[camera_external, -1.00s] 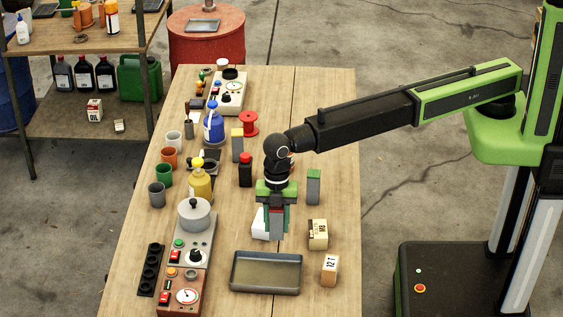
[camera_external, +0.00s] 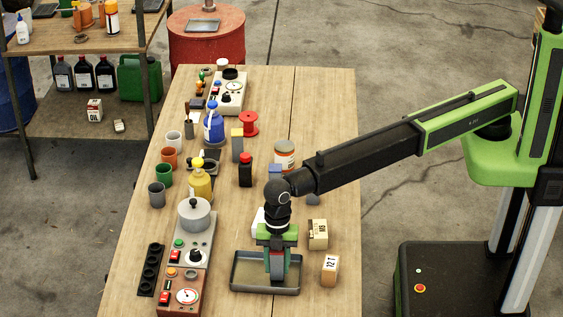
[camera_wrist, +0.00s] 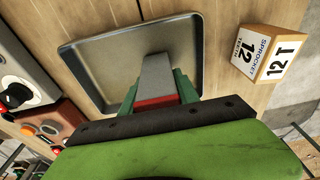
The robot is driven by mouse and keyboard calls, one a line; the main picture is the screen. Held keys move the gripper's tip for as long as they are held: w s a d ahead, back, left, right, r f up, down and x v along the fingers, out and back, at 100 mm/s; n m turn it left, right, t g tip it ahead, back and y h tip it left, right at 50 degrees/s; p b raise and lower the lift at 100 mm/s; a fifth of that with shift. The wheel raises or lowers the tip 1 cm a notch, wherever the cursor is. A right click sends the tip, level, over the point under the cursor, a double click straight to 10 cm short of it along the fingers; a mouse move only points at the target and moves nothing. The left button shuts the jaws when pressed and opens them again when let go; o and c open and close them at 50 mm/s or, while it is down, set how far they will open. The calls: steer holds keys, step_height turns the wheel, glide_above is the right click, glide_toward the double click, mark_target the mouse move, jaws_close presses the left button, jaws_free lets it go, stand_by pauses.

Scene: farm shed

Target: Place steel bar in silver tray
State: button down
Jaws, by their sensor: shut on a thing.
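The silver tray (camera_external: 240,272) lies on the wooden table near its front end. It also shows in the wrist view (camera_wrist: 95,68), and its inside looks bare apart from what I hold. My gripper (camera_external: 278,268) points down over the tray. It is shut on the steel bar (camera_wrist: 156,72), a grey block with a red part at the gripper's end. The bar hangs upright between the green fingers. I cannot tell whether its lower end touches the tray floor.
A box marked 12T (camera_external: 330,268) stands just right of the tray, with another small box (camera_external: 318,234) behind it. Control boxes (camera_external: 182,290) and a grey pot (camera_external: 195,215) stand to the left. Bottles and cups fill the table's left side farther back.

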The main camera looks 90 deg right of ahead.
steer(key=shift+f, duration=0.2)
steer(key=c, duration=0.9)
jaws_free()
steer(key=shift+r, duration=0.1)
steer(key=r+p, duration=0.4)
steer(key=d+r+p, duration=0.1)
steer(key=r+p, duration=0.7)
steer(key=shift+d+r, duration=0.2)
steer(key=shift+d, duration=0.2)
steer(key=shift+f, duration=0.15)
